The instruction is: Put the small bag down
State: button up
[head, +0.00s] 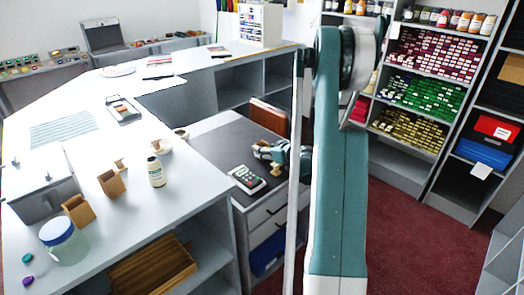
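My gripper (262,151) shows small in the head view, low over the dark top of a lower desk, at the end of a teal wrist. Its fingers are too small to tell whether they are open or shut, or whether they hold something. I cannot make out a small bag for certain. Two small brown open-topped holders, one nearer (78,210) and one farther (111,184), stand on the white counter (130,225), well left of my gripper.
A calculator-like device (247,179) lies on the dark desk top (215,147), just left of my gripper. A white bottle (156,172), a lidded jar (64,242) and small spool-like pieces stand on the counter. A brown chair back (268,117) rises behind the desk.

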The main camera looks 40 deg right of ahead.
jog(key=o, duration=0.7)
jog(key=shift+c, duration=0.2)
jog(key=shift+r, duration=0.1)
jog(key=shift+s+r, duration=0.1)
jog(key=shift+s, duration=0.05)
jog(key=p+v, duration=0.2)
jog(key=v, duration=0.9)
jog(key=shift+s+r+p, duration=0.15)
jog(key=shift+s+p, duration=0.15)
jog(key=shift+s, duration=0.05)
